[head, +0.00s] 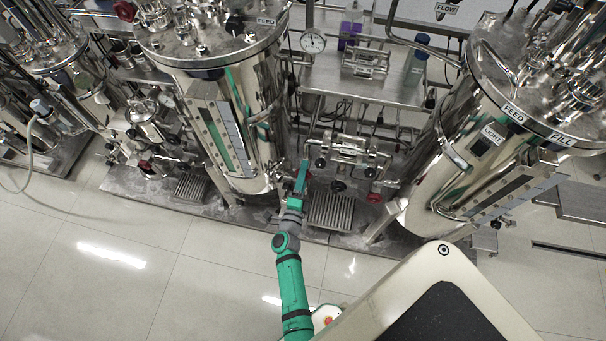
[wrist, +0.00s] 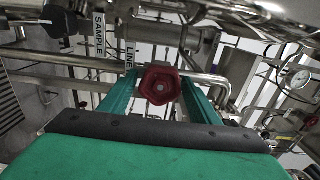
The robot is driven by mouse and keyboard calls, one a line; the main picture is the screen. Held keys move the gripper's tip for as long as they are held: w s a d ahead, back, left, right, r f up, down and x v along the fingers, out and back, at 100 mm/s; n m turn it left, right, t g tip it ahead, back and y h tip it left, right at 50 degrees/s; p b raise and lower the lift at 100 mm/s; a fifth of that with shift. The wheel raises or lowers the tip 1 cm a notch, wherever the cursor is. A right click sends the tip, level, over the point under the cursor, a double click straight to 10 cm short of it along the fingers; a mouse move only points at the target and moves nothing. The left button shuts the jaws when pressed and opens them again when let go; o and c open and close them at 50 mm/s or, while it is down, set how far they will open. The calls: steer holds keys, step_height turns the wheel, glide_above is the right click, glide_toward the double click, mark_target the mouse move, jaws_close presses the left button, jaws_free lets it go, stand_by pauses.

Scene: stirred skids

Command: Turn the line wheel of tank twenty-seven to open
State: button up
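A red lobed wheel (wrist: 159,84) sits in the middle of the wrist view, beside a plate reading LINE (wrist: 130,52). Another plate reads SAMPLE (wrist: 99,34), to its left. My gripper (wrist: 159,92) has one green finger on each side of the red wheel. The wheel's edges meet both fingers in the picture; whether they press on it is unclear. In the head view my gripper (head: 301,175) reaches low beside the middle steel tank (head: 262,85); the wheel is not clearly visible there. No tank number is readable.
Steel pipes and a pressure gauge (wrist: 299,77) crowd the right of the wrist view. A second tank (head: 440,150) stands to the right. The tiled floor (head: 150,260) is clear at the front left.

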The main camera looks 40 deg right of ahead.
steer(key=c, duration=0.7)
steer(key=shift+o, duration=0.2)
steer(key=shift+a, duration=0.1)
steer(key=shift+n, duration=0.4)
steer(key=n, duration=0.2)
steer(key=shift+w+a+n, duration=0.15)
steer(key=shift+n, duration=0.15)
steer(key=n, duration=0.3)
steer(key=shift+w+n, duration=0.1)
steer(key=shift+n, duration=0.2)
steer(key=shift+c, duration=0.2)
steer(key=shift+o, duration=0.2)
steer(key=shift+w+a+n, duration=0.1)
steer(key=shift+a+n, duration=0.1)
steer(key=shift+n, duration=0.8)
steer(key=n, duration=0.5)
steer(key=shift+s+d, duration=0.25)
steer(key=shift+s, duration=0.05)
steer(key=shift+c, duration=0.2)
steer(key=shift+o, duration=0.2)
steer(key=shift+n, duration=1.5)
